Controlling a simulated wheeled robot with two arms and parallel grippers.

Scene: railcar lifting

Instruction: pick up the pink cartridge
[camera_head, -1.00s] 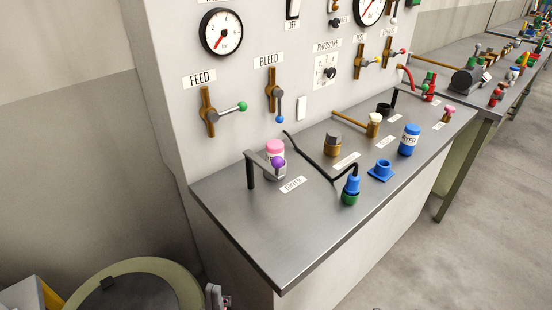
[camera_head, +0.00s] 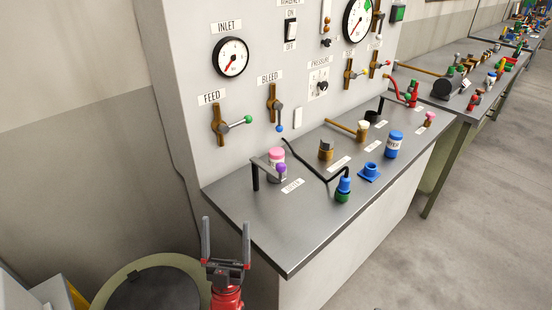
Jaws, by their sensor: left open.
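The pink cartridge (camera_head: 277,155) stands upright near the left end of the grey bench top. It has a pink cap, and its lower part is partly hidden behind a grey bracket bar (camera_head: 262,165) with a purple knob (camera_head: 281,168). A white label lies on the bench in front of it. My left gripper (camera_head: 226,240) is open and empty, its two grey fingers pointing up in the picture. It is beside the bench's left front edge, below and left of the cartridge and apart from it. My right gripper does not show.
The bench top (camera_head: 285,235) is bare at its front left. Right of the cartridge are a bent black pipe with a blue and green fitting (camera_head: 343,188), a blue socket (camera_head: 369,172) and a blue canister (camera_head: 394,144). A gauge panel with FEED (camera_head: 221,125) and BLEED valves rises behind.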

